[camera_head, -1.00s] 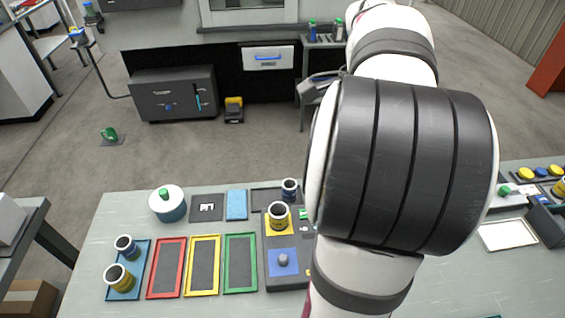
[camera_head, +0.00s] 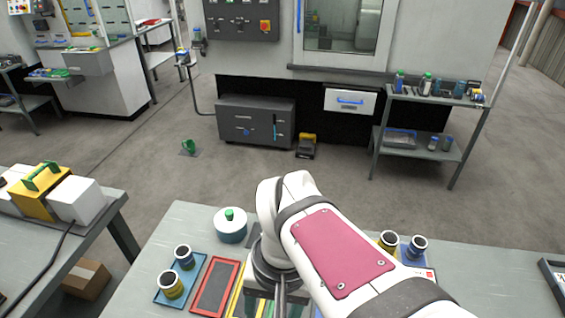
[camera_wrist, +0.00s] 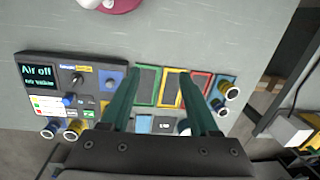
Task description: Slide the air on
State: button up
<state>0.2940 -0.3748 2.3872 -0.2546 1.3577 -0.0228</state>
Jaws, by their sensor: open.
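A dark control panel (camera_wrist: 70,85) on the table shows in the wrist view at left. Its screen (camera_wrist: 37,76) reads "Air off", with a smaller line below that I cannot read surely. The panel carries a black knob (camera_wrist: 77,79), a blue knob (camera_wrist: 69,99) and a blue square with a round knob (camera_wrist: 110,83). I cannot tell which part is the air slide. My gripper (camera_wrist: 155,80) is open and empty, its two dark teal fingers reaching over the coloured trays, to the right of the panel. In the head view my arm hides most of the panel.
A green-framed tray (camera_wrist: 147,84), a yellow one (camera_wrist: 169,88) and a red one (camera_head: 215,287) lie side by side. Cups stand in a blue tray (camera_head: 205,270). A white and teal pot (camera_head: 231,228) stands behind. A grey cabinet (camera_head: 256,122) stands on the floor beyond.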

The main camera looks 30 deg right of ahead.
jog(key=w+d+m, duration=0.2)
jog(key=d+m, duration=0.3)
jog(key=d, duration=1.1)
jog(key=s+d+f+m+h, duration=0.1)
jog(key=s+d+m, duration=0.35)
jog(key=d, duration=0.75)
jog(key=shift+n, duration=0.95)
jog(key=f, duration=1)
jog(key=s+f, duration=0.1)
jog(key=f, duration=0.4)
jog(key=shift+d+f, duration=0.1)
jog(key=shift+f, duration=0.25)
grip_shut()
